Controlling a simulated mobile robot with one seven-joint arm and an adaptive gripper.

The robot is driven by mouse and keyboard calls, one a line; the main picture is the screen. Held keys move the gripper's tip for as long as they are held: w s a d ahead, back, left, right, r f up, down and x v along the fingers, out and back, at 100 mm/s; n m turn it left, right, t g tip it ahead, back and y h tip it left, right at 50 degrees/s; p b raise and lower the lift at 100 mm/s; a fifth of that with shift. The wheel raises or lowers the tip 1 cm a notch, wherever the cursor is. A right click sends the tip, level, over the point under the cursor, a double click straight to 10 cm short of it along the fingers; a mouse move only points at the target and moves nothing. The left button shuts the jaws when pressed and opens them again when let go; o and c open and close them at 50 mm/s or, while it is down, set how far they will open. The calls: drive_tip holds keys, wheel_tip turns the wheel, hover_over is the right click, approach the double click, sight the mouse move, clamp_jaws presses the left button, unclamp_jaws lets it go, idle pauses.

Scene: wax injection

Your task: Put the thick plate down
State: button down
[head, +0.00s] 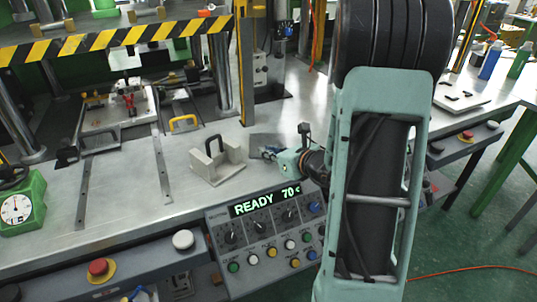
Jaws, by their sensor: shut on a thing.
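My gripper (268,153) shows right of the middle in the head view, at the end of my arm, pointing left over the metal table. It is shut on a flat dark grey plate, the thick plate (264,140), at the plate's near side. The plate is small in the picture and partly hidden by the fingers. I cannot tell whether it touches the tabletop or hangs just above it.
A beige block with a black handle (217,160) stands just left of my gripper. A control panel (265,215) reading READY 70 is in front. A yellow handle (184,123) and a press fixture (120,108) lie farther left. Bare metal table (130,190) is at front left.

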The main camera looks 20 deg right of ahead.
drive_tip(key=shift+f, duration=0.1)
drive_tip(key=c, duration=2)
unclamp_jaws()
drive_tip(key=p+v, duration=0.1)
drive_tip(key=v, duration=1.1)
drive_tip(key=shift+s, duration=0.1)
drive_tip(key=shift+f, duration=0.1)
